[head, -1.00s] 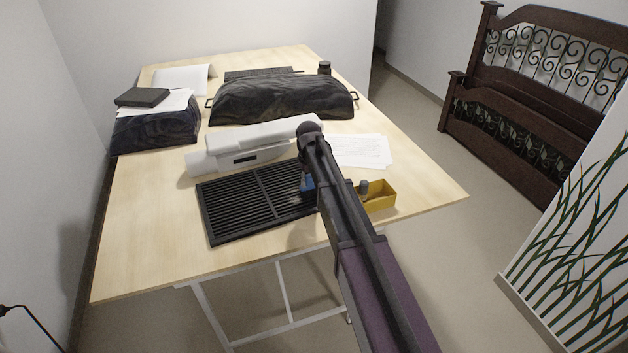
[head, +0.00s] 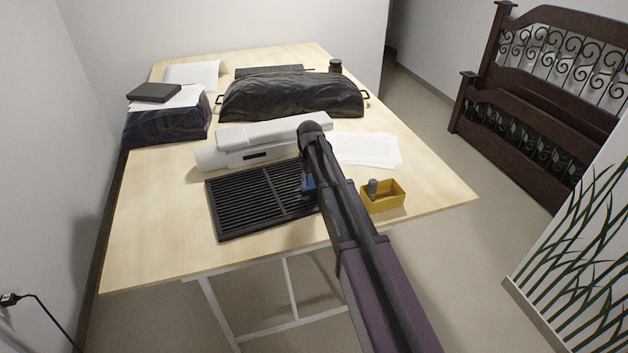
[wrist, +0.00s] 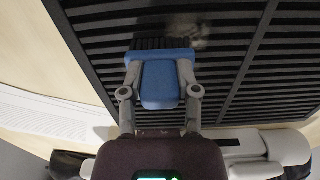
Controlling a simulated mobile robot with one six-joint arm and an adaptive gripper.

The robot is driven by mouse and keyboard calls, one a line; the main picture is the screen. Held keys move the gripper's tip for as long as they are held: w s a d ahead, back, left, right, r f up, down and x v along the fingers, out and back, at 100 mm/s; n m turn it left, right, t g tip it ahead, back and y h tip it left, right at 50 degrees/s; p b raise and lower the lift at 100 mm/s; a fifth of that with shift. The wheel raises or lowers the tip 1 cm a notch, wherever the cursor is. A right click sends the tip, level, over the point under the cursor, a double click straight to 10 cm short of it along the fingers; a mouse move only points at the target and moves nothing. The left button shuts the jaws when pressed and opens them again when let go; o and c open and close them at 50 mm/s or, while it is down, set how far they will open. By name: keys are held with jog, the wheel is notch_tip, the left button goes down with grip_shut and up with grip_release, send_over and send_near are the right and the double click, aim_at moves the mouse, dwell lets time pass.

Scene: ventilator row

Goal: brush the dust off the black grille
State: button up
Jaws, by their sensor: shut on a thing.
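The black grille (head: 240,205) lies flat near the front of the wooden table, its right part hidden behind my arm. It fills most of the wrist view (wrist: 270,75). My gripper (wrist: 160,75) is shut on a blue brush (wrist: 160,88), one finger on each side of its handle. The dark bristles point at the slats; whether they touch cannot be told. A pale grey dust patch (wrist: 188,30) lies on the slats just beyond the bristles. In the head view only a bit of the blue brush (head: 308,183) shows beside my arm.
A white device (head: 250,148) lies just behind the grille. A yellow box (head: 385,203) with a grey item stands right of my arm, papers (head: 365,150) behind it. Black-covered bundles (head: 290,98) stand farther back. Bare tabletop (head: 155,215) lies left of the grille.

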jog(key=shift+s+a+f, duration=0.1)
jog(key=shift+s+a, duration=0.15)
jog(key=shift+a, duration=0.45)
jog(key=shift+s+a, duration=0.2)
jog(key=shift+a, duration=0.65)
jog(key=shift+s+a, duration=0.15)
jog(key=shift+a, duration=0.7)
jog(key=shift+w, duration=0.1)
jog(key=shift+w+a, duration=0.1)
jog(key=shift+w, duration=0.45)
jog(key=shift+w+d, duration=0.2)
jog(key=shift+d, duration=0.65)
jog(key=shift+w+d, duration=0.15)
jog(key=shift+d, duration=0.7)
jog(key=shift+d, duration=0.15)
